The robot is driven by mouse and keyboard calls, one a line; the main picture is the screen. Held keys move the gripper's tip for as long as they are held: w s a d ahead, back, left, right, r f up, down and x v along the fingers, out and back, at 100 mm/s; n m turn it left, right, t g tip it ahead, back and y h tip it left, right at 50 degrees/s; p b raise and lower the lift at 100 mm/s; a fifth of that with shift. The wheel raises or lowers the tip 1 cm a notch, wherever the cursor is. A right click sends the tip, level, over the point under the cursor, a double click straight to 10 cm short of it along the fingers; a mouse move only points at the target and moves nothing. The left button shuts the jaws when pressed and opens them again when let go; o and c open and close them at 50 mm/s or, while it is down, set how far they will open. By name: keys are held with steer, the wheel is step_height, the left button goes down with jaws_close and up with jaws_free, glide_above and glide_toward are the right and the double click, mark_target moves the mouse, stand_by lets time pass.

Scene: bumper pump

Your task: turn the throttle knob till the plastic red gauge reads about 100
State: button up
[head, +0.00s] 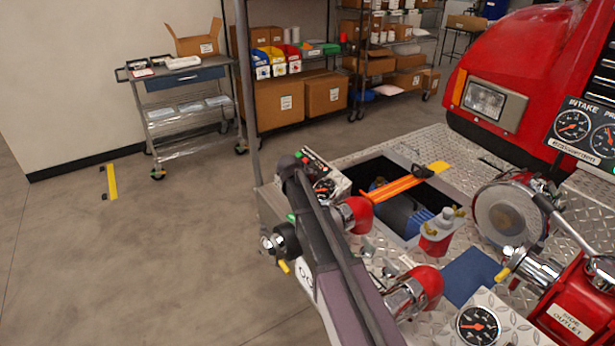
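No gauge is clearly recognisable as the plastic red one. A round black-faced gauge (478,325) with an orange-red needle stands in a pale housing at the lower right. A smaller gauge (325,186) sits on a white panel with red and green buttons, partly covered by a long dark beam. The intake gauge (573,125) is at the right edge, beside another dial. Their readings are too small to tell. I cannot identify the throttle knob. The long dark beam may be my arm; I cannot make out gripper fingers or a grip on anything.
Red-capped fittings (425,286), a chrome valve (530,268) and a red-and-white bottle (437,232) crowd the diamond-plate deck (385,143). The red truck cab (515,60) rises behind. A cart (185,105) and loaded shelves line the wall.

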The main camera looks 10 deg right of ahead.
steer(key=o, duration=1.2)
steer(key=shift+w, duration=0.1)
steer(key=shift+c, duration=0.2)
steer(key=shift+n+y+p, duration=0.35)
steer(key=shift+n+y, duration=0.05)
steer(key=shift+n, duration=0.2)
